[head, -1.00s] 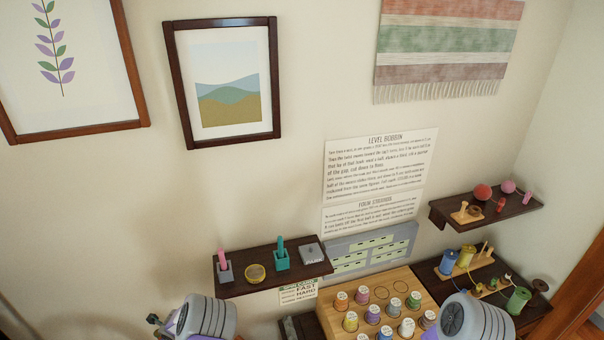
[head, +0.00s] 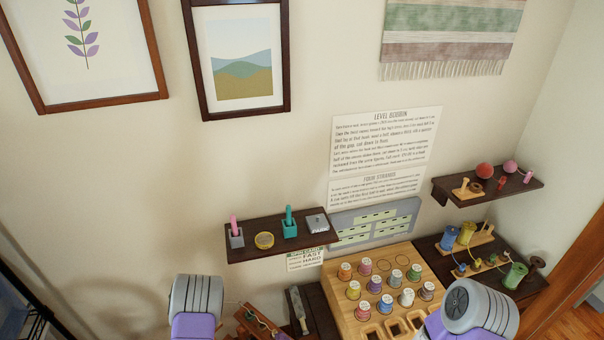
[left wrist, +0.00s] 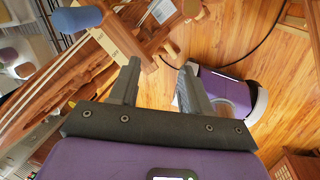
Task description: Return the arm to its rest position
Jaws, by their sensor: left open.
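My left gripper (left wrist: 158,88) is open in the left wrist view, with nothing between its two grey fingers. It is over or beside a wooden frame (left wrist: 60,85) with a blue-grey knob (left wrist: 77,19); I cannot tell whether they touch. In the head view my left arm rises at the lower left and my right arm at the lower right. Neither gripper's fingers show in the head view.
A dark wall shelf (head: 275,245) holds small items. A wooden rack (head: 350,312) with several thread spools stands beside my right arm. Another shelf (head: 510,192) is at the right. Bare wooden floor (left wrist: 240,40) shows in the left wrist view.

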